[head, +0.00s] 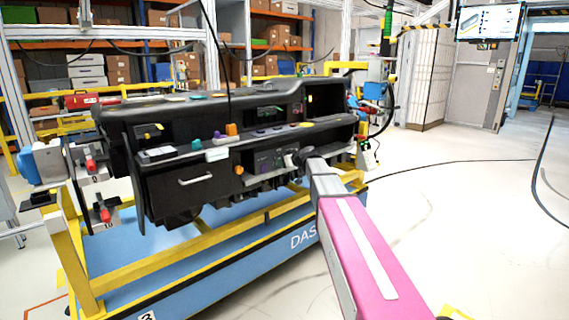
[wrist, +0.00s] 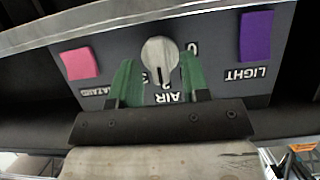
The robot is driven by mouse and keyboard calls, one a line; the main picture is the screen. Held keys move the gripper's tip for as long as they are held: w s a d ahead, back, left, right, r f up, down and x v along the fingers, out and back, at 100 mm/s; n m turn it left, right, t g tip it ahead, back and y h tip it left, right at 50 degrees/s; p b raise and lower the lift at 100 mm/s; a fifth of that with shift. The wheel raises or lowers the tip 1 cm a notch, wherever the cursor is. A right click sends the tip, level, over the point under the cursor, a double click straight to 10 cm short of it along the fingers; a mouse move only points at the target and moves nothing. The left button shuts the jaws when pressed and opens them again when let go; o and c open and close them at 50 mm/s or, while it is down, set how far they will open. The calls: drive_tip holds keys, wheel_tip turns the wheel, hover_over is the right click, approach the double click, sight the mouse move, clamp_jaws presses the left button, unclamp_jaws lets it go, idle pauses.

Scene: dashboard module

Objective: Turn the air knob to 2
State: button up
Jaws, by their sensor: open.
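The air knob (wrist: 160,56) is a round, pale grey dial on a dark panel, upside down in the wrist view. A dark mark on it points down in the picture, toward the AIR label (wrist: 172,97). A 0 shows right of the knob; another number at its lower left is partly covered. My gripper (wrist: 160,72) is open, its two green fingers spread on either side of the knob's lower part. I cannot tell whether they touch it.
A pink button (wrist: 79,63) is left of the knob and a purple button (wrist: 256,36) right of it. A ledge overhangs the panel in the head view. The module stands on a blue and yellow cart (head: 240,270). The floor at right is mostly clear, with cables.

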drive_tip(key=shift+s, duration=0.1)
drive_tip(key=v, duration=1)
drive_tip(key=shift+s+d+r, duration=0.15)
drive_tip(key=shift+s+r, duration=0.05)
